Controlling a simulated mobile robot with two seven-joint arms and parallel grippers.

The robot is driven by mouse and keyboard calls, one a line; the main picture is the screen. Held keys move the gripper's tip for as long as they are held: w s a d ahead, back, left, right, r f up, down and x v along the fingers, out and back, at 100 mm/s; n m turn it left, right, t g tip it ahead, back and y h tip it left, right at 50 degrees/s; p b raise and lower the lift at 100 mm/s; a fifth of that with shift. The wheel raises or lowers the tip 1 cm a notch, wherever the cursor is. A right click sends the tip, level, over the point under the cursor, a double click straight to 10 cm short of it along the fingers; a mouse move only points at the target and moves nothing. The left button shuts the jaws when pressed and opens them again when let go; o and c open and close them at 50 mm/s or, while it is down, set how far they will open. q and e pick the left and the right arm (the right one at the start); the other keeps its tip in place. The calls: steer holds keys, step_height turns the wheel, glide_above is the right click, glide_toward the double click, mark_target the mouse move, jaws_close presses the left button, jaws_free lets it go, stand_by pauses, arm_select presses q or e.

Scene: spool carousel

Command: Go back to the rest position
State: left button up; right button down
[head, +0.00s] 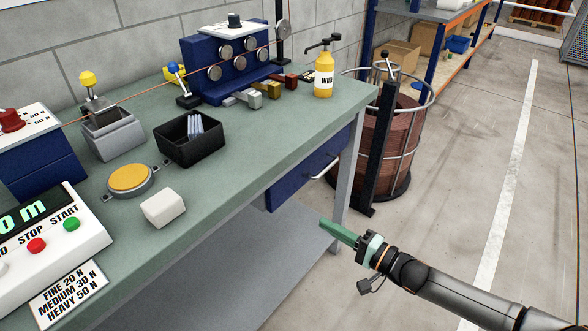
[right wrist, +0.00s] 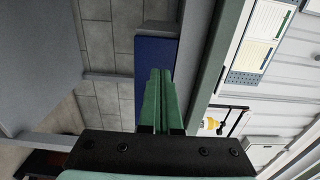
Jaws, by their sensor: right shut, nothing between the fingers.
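My right gripper (head: 338,233) has green fingers and hangs in free air in front of the workbench, right of its front edge and below the level of its top. In the right wrist view its fingers (right wrist: 159,88) lie together with nothing between them. The blue drawer front of the bench shows beyond the fingertips in that view. My left gripper is in neither view.
The green-topped workbench (head: 240,150) carries a black bin (head: 190,140), a white block (head: 163,208) and a yellow bottle (head: 324,78). Its blue drawer (head: 300,172) has a handle facing my right arm. A wire spool (head: 393,135) in a cage stands behind. The floor at right is clear.

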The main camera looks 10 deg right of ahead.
steer(key=s+a+f+n+g+h, duration=0.1)
steer(key=s+a+f+n+h, duration=0.3)
steer(key=s+a+f+n, duration=0.5)
steer(key=s+d+f+n+g+h, duration=0.2)
steer(key=s, duration=0.4)
steer(key=s+d+f+n+g+h, duration=0.1)
steer(key=s+d+f+h, duration=0.1)
steer(key=s, duration=0.5)
arm_select(q)
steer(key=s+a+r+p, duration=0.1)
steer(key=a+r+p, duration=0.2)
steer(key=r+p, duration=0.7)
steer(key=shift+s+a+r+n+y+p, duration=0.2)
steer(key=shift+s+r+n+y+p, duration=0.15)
steer(key=shift+p, duration=1.7)
arm_select(e)
steer(key=s+d+r+h, duration=0.1)
steer(key=d+r, duration=0.3)
steer(key=r, duration=0.6)
steer(key=shift+s+r, duration=0.3)
steer(key=shift+s, duration=0.1)
